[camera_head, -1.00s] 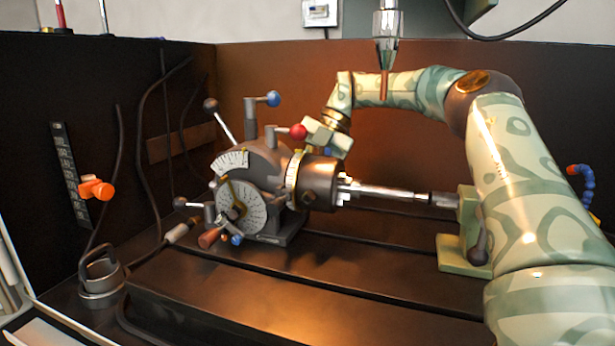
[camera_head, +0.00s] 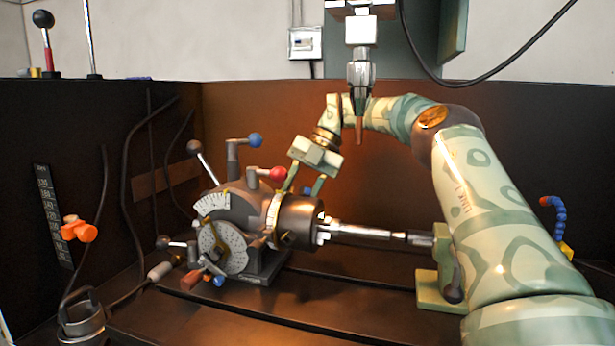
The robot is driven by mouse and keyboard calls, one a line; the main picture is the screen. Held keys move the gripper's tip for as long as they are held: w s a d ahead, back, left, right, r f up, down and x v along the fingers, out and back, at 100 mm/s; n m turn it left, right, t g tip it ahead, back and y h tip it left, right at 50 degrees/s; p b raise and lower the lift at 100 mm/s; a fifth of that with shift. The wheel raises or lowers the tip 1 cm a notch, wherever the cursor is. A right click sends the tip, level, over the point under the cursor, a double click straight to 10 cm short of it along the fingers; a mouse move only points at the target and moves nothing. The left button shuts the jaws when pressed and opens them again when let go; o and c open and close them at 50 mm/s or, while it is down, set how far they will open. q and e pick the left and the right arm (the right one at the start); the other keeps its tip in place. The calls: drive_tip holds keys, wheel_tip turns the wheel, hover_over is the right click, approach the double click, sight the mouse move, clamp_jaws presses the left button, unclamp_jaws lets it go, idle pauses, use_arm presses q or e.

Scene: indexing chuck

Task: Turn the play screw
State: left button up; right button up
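The indexing head (camera_head: 235,210) stands on the machine table, with a dial plate (camera_head: 222,248) on its front and a pale graduated ring (camera_head: 273,220) beside the dark chuck (camera_head: 302,222). Levers with a blue knob (camera_head: 255,140), a red knob (camera_head: 278,173) and a dark knob (camera_head: 194,147) rise from it. I cannot tell which part is the play screw. My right gripper (camera_head: 303,188) comes from behind and hangs just above the ring and chuck, right of the red knob. Its two fingers point down, apart, with nothing visible between them. My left gripper is out of view.
A metal shaft (camera_head: 365,232) runs from the chuck to a green tailstock (camera_head: 437,280). A spindle with a copper-coloured tip (camera_head: 360,125) hangs above. An orange clamp (camera_head: 79,230) and a cylindrical metal holder (camera_head: 82,318) are at left. The table's front is clear.

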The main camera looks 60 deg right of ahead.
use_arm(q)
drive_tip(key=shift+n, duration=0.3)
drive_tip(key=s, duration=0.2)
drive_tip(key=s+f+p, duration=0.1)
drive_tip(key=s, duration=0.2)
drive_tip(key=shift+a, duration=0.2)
use_arm(e)
drive_tip(key=v, duration=0.2)
drive_tip(key=shift+s+d+r, duration=0.1)
drive_tip(key=shift+d+r, duration=0.05)
drive_tip(key=shift+r, duration=0.2)
